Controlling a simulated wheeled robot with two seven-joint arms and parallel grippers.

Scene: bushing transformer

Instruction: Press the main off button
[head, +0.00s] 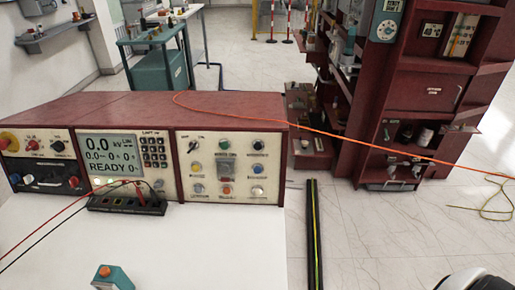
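A dark red test console (120,107) stands on a white table top. Its left panel has a large red-orange button on yellow (8,140) and dark knobs. Its middle panel has a screen (110,152) reading 0.0 kV and READY, with a keypad beside it. The labels are too small to read, so I cannot tell which is main off.
A black terminal box (127,203) with red and black leads stands before the console. A teal block with an orange top (111,279) sits nearer. The table front is mostly clear.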

